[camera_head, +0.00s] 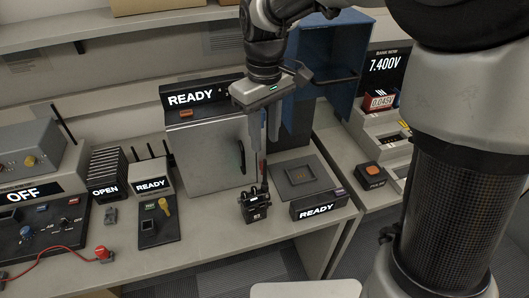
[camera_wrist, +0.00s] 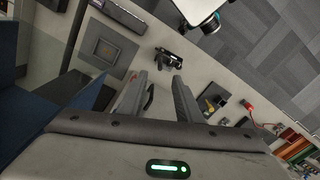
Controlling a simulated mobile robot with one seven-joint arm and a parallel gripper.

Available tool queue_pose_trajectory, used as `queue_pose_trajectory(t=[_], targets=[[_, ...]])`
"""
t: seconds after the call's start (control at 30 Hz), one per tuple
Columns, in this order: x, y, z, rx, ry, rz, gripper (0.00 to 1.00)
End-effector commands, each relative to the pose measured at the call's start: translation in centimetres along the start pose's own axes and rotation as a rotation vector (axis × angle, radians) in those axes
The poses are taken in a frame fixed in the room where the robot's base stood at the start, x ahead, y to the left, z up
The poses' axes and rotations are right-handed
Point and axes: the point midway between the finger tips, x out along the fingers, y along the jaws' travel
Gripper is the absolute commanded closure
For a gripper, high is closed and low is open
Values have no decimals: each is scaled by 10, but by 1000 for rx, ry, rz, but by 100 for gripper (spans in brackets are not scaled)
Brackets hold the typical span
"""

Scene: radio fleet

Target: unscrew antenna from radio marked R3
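A small black radio (camera_head: 254,207) stands upright near the front of the bench, right of centre. Its front carries a small white mark that is too small to read surely. A thin dark antenna (camera_head: 263,174) with a reddish part rises from its top. My gripper (camera_head: 264,150) points down above the radio, with its fingers apart and nothing seen between them. In the wrist view the fingers (camera_wrist: 160,80) are also apart. The radio (camera_wrist: 168,57) shows beyond the fingertips there, not between them.
A grey cabinet (camera_head: 207,150) marked READY stands behind the radio. A grey pad (camera_head: 302,176) with a READY display (camera_head: 319,204) lies to the right. A tester with a yellow knob (camera_head: 157,222) stands left. Bare bench lies between tester and radio.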

Motion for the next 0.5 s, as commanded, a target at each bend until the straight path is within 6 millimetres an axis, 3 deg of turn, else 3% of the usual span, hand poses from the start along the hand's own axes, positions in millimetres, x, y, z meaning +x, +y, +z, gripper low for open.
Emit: queue_pose_trajectory(t=[0.5], targets=[[104, 0, 1, -1, -3, -1, 69]])
